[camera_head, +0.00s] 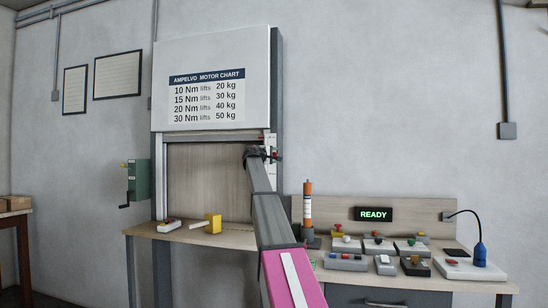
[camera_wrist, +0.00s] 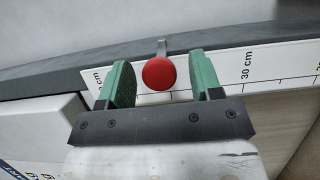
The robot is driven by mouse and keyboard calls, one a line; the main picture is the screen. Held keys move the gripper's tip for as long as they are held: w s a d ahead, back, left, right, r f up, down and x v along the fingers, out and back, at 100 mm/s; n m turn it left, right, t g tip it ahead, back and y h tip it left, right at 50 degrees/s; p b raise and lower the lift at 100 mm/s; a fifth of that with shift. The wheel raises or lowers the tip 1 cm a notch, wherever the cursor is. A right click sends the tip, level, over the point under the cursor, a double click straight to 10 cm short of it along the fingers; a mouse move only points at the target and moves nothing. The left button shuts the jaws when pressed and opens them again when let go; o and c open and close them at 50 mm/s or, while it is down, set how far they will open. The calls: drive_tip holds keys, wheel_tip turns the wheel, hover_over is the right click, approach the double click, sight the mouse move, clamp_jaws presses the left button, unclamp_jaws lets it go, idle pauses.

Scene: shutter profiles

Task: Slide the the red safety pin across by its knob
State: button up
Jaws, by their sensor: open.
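The red safety pin's round knob (camera_wrist: 159,73) is in the middle of the wrist view, with a short grey stem above it against the dark grey rail (camera_wrist: 230,36). My gripper (camera_wrist: 160,70) is open, its two green fingers on either side of the knob. Gaps show between the knob and both fingers, so they do not grip it. In the head view my gripper (camera_head: 262,153) is at the right post of the shutter frame, and my arm hides much of this spot. The pin is too small to make out clearly there.
A white centimetre scale (camera_wrist: 270,68) runs along the rail. The pale shutter panel (camera_head: 212,80) hangs raised above the bench opening. A yellow block (camera_head: 213,223), a green crank box (camera_head: 138,180), an orange cylinder (camera_head: 308,202) and several control boxes (camera_head: 347,262) stand around; a sign (camera_head: 373,214) reads READY.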

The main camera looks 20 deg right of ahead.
drive_tip(key=shift+w+d, duration=0.2)
drive_tip(key=shift+d, duration=0.1)
clamp_jaws()
drive_tip(key=s+d, duration=0.1)
drive_tip(key=d, duration=0.1)
drive_tip(key=s+d, duration=0.1)
drive_tip(key=shift+s+d, duration=0.3)
drive_tip(key=shift+d, duration=0.05)
unclamp_jaws()
drive_tip(key=shift+d, duration=0.1)
